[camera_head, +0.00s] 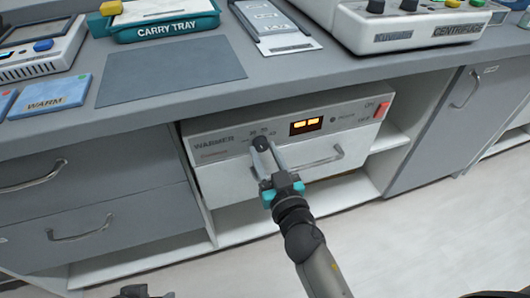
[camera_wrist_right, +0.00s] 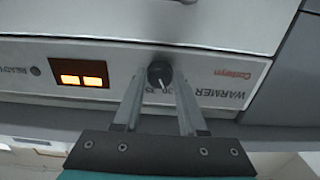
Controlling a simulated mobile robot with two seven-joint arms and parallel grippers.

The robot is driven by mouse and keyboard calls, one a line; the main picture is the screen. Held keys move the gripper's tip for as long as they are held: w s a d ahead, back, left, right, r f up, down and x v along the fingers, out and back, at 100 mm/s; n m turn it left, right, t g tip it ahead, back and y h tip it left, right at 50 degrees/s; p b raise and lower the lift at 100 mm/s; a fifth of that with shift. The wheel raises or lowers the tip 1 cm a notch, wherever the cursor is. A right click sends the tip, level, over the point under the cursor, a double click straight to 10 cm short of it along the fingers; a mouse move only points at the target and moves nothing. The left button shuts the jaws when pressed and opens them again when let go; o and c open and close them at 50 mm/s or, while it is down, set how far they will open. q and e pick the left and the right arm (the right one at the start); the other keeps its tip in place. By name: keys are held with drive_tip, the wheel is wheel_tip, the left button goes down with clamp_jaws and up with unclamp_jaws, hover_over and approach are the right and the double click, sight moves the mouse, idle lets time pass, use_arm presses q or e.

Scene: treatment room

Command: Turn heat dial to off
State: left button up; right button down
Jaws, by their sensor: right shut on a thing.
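The warmer (camera_head: 222,161) is a white unit set in the shelf under the counter, with an amber display (camera_head: 306,125) lit on its front panel. Its heat dial (camera_head: 261,144) is a small black knob with numbers around it, left of the display. My right gripper (camera_head: 264,152) reaches up to the panel and is shut on the dial. In the right wrist view the dial (camera_wrist_right: 159,74) sits between the fingertips, with a pale pointer line on its face. The wrist view is turned over, so the label reads upside down.
A red switch (camera_head: 381,111) marked ON is at the panel's right end. A drawer handle (camera_head: 325,160) sticks out just right of my right gripper. The counter edge overhangs above, holding a carry tray (camera_head: 165,22) and a centrifuge (camera_head: 415,25).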

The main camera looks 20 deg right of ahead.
drive_tip(key=shift+n, duration=0.3)
drive_tip(key=n, duration=0.4)
drive_tip(key=shift+r+n+p, duration=0.1)
drive_tip(key=shift+n+p, duration=0.2)
drive_tip(key=shift+p, duration=0.1)
use_arm(q)
drive_tip(key=shift+w+f, duration=0.1)
drive_tip(key=shift+f, duration=1.15)
use_arm(e)
drive_tip(key=shift+n, duration=1.8)
use_arm(q)
drive_tip(key=shift+f, duration=0.1)
use_arm(e)
drive_tip(key=shift+c, duration=2.3)
unclamp_jaws()
use_arm(q)
drive_tip(key=shift+g, duration=0.3)
drive_tip(key=shift+s, duration=0.25)
use_arm(e)
drive_tip(key=shift+d, duration=0.1)
